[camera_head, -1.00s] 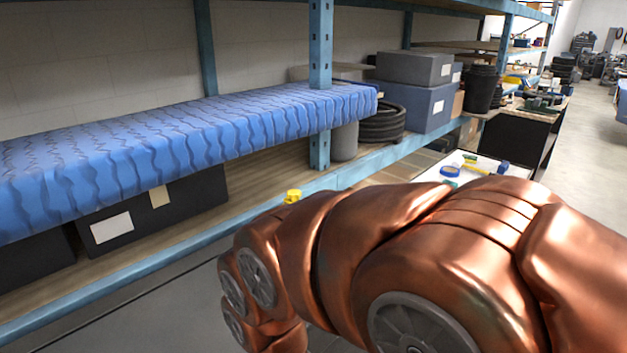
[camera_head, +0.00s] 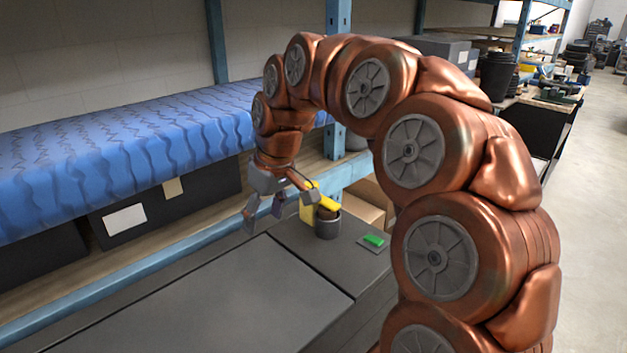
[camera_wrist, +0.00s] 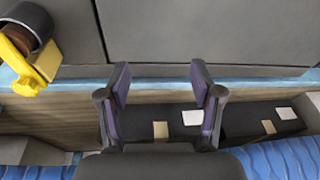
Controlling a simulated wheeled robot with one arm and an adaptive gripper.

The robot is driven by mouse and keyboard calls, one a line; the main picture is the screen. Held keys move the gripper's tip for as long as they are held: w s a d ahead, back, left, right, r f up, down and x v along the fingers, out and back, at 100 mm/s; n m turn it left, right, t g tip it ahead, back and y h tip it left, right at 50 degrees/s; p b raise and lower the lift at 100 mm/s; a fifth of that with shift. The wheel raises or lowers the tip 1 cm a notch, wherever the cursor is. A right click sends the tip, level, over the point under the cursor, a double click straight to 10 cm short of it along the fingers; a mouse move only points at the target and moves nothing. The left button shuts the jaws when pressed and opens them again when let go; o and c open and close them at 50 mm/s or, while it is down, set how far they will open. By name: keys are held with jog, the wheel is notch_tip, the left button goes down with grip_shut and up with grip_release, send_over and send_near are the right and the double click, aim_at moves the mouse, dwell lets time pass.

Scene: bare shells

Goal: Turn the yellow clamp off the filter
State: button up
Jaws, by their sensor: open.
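The yellow clamp (camera_head: 328,203) sits at a dark cylindrical filter (camera_head: 328,229) on the grey surface, right of my gripper in the head view. In the wrist view the clamp (camera_wrist: 43,62) is at the upper left, its arm across the mouth of the dark filter (camera_wrist: 42,22), with a yellow knob at its lower end. Brown shows inside the filter. My gripper (camera_head: 279,208) points down, beside the clamp. In the wrist view my gripper (camera_wrist: 162,85) has its two fingers apart with nothing between them. The clamp is outside the fingers, to their left.
A green piece (camera_head: 374,240) lies on a dark pad right of the filter. A blue shelf rail (camera_head: 200,238) runs close behind. A blue-covered upper shelf (camera_head: 110,150) and dark boxes (camera_head: 125,212) stand left. The grey surface (camera_head: 215,300) in front is clear.

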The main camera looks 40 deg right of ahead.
jog(key=w+d+r+t, duration=0.1)
jog(key=w+d+r, duration=0.1)
jog(key=w+d, duration=0.6)
jog(key=m+t+h, duration=0.1)
send_near(312, 184)
jog(key=shift+p+x, duration=1.2)
jog(key=shift+x, duration=3)
jog(key=shift+c, duration=0.2)
grip_shut()
